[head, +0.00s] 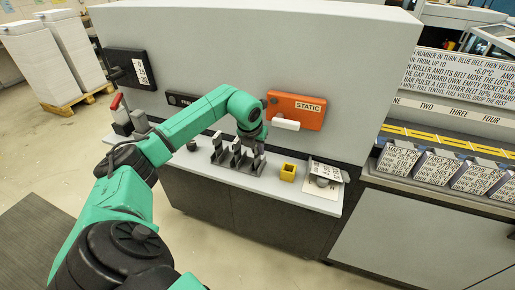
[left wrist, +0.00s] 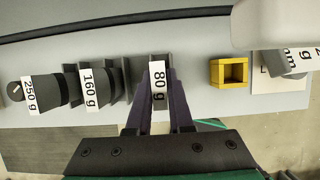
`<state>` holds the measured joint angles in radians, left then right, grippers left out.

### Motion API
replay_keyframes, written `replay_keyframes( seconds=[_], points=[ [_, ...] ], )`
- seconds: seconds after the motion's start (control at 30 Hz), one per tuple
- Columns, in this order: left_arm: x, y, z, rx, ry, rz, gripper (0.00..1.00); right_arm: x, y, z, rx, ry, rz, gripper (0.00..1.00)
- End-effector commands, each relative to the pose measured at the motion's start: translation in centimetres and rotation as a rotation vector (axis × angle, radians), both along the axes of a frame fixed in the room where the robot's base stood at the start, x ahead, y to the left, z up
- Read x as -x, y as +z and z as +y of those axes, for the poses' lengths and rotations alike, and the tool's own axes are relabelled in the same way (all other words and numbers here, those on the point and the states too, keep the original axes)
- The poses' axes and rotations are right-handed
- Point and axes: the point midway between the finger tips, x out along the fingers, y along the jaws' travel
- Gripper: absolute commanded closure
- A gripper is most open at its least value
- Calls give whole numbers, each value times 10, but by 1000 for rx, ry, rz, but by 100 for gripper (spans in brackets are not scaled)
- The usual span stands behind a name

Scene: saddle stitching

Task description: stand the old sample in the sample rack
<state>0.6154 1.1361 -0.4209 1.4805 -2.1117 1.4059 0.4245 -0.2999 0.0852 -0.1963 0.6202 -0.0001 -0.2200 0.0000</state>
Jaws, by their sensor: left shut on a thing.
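The dark grey sample rack (head: 235,157) stands on the pale counter and has upright pieces in a row. My left gripper (head: 254,138) is at the right end of the rack, at the 80 g place. In the left wrist view its dark fingers (left wrist: 158,100) are closed around a narrow piece, seemingly the old sample, mostly hidden by label and fingers. I cannot tell if it touches the rack's bottom. My right gripper is not in view.
A yellow open box (head: 288,172) stands right of the rack; it also shows in the left wrist view (left wrist: 229,72). Farther right is a tilted labelled grey piece (head: 326,172). An orange STATIC unit (head: 295,110) is on the wall behind.

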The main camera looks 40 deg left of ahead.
Motion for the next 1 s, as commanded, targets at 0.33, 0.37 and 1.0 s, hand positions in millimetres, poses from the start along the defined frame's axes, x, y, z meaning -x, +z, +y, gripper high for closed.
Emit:
replay_keyframes(
  seconds=[0.33,0.37,1.0],
  points=[
    [0,-10,0,1,0,-1,100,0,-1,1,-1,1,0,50],
    [0,-11,0,1,0,-1,100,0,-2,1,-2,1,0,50],
    [11,20,-3,-4,0,-6,51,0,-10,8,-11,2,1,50]
  ],
)
